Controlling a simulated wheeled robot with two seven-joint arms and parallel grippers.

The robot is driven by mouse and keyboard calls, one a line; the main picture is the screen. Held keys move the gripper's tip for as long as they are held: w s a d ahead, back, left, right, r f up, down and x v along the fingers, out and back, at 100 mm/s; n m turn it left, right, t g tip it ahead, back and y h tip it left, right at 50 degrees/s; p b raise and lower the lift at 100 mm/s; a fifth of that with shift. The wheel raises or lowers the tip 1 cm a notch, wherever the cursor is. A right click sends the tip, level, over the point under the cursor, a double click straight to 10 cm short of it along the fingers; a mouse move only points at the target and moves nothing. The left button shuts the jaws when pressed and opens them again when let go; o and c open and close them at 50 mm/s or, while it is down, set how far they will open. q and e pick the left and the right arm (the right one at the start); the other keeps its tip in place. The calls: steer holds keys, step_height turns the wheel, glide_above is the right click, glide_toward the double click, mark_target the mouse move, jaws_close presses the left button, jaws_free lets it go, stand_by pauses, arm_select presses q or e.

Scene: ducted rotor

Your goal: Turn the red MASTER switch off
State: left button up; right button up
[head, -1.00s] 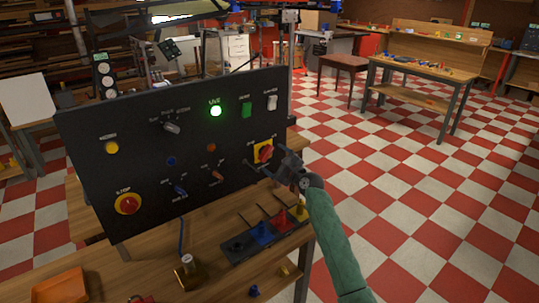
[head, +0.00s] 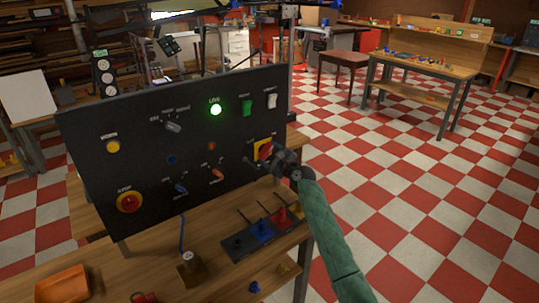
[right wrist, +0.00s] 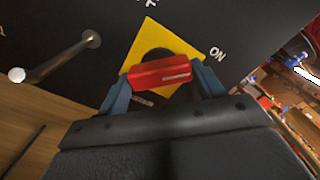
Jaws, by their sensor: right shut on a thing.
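The red MASTER switch (head: 265,150) sits on a yellow plate (head: 257,156) at the lower right of the black control panel (head: 80,160). In the right wrist view the red switch handle (right wrist: 160,72) lies nearly level across that view, over the yellow diamond plate (right wrist: 168,38), with "ON" printed to its right. My right gripper (head: 271,156) is at the switch. Its two blue-grey fingers (right wrist: 163,88) are shut on the handle, one at each end. The green LIVE lamp (head: 216,110) is lit. My left gripper is not in view.
A metal peg (right wrist: 65,55) sticks out of the panel left of the switch. A dark tray with several coloured blocks (head: 262,232) lies on the wooden bench (head: 150,262) below. A red stop button (head: 129,202) is at the panel's lower left.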

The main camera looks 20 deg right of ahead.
steer(key=shift+f, duration=0.1)
steer(key=shift+n, duration=0.3)
steer(key=shift+b, duration=0.4)
steer(key=n+b, duration=0.4)
steer(key=n, duration=0.4)
steer(key=shift+f, duration=0.15)
steer(key=n+b, duration=0.4)
steer(key=n, duration=0.4)
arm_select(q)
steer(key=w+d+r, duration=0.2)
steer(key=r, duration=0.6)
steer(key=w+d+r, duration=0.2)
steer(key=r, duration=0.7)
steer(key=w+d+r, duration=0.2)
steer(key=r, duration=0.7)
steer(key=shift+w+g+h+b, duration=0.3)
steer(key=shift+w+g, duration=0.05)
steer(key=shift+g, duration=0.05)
arm_select(e)
steer(key=shift+o, duration=0.2)
steer(key=shift+a+n, duration=0.1)
steer(key=shift+n, duration=0.7)
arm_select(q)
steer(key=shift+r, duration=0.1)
arm_select(e)
steer(key=o, duration=1)
steer(key=shift+c, duration=0.2)
